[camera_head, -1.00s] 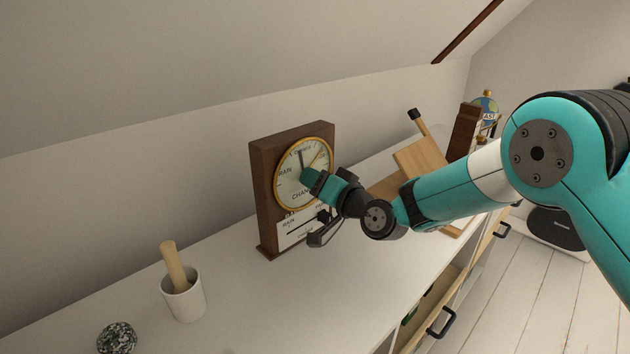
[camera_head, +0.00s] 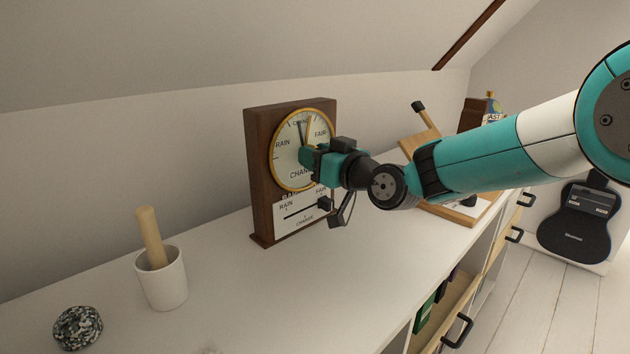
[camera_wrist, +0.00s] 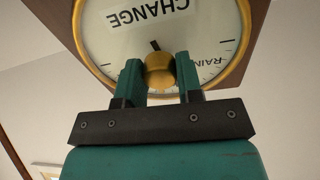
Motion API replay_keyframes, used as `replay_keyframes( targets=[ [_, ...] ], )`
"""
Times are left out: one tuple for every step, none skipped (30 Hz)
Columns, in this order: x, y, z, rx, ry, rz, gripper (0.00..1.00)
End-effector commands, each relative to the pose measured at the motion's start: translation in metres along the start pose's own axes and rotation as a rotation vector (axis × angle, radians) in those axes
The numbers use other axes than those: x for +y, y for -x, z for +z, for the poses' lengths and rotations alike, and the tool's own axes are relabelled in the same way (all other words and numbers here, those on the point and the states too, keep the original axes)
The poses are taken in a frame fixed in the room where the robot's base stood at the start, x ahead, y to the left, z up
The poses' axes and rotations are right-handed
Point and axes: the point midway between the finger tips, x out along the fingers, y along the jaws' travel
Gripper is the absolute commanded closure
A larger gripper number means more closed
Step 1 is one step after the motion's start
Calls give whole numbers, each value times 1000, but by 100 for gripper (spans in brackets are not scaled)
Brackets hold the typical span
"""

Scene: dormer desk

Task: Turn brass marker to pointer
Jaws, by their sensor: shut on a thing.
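A wooden barometer (camera_head: 262,180) with a round, gold-rimmed dial (camera_head: 284,168) stands upright on the white desk top. The dark pointer (camera_head: 302,132) points almost straight up. The brass marker (camera_head: 309,130) points up and slightly right, a small angle clockwise of the pointer. My gripper (camera_head: 306,155) is at the dial's centre. In the wrist view its two teal fingers are shut on the round brass knob (camera_wrist: 159,72) at the dial's centre. A short dark piece shows just past the knob there. The gripper hides part of the dial in the head view.
A white mortar with a wooden pestle (camera_head: 151,238) and a speckled stone (camera_head: 78,328) stand at the desk's left. A wooden stand (camera_head: 424,152) is behind my arm at right. An open drawer (camera_head: 445,312) juts out at the front. The desk before the barometer is clear.

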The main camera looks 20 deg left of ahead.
Motion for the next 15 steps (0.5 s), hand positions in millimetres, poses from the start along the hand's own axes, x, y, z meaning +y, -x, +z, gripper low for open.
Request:
replay_keyframes(
  targets=[
    [2,1,8,6,44,3,100],
    [2,1,7,6,70,2,100],
    [3,0,7,7,103,2,100],
    [3,1,7,7,127,2,100],
    [3,1,6,7,151,1,100],
    [3,1,6,7,180,1,100],
    [3,1,6,8,202,1,100],
    [3,0,6,8,221,1,100],
    [3,0,5,9,248,0,100],
    [3,0,5,9,265,-1,100],
    [3,0,4,10,282,-1,100],
    [3,0,4,10,302,-1,100],
    [3,0,4,9,316,-2,100],
    [3,0,4,9,329,-2,100],
    [3,0,3,9,344,-3,100]
  ],
)
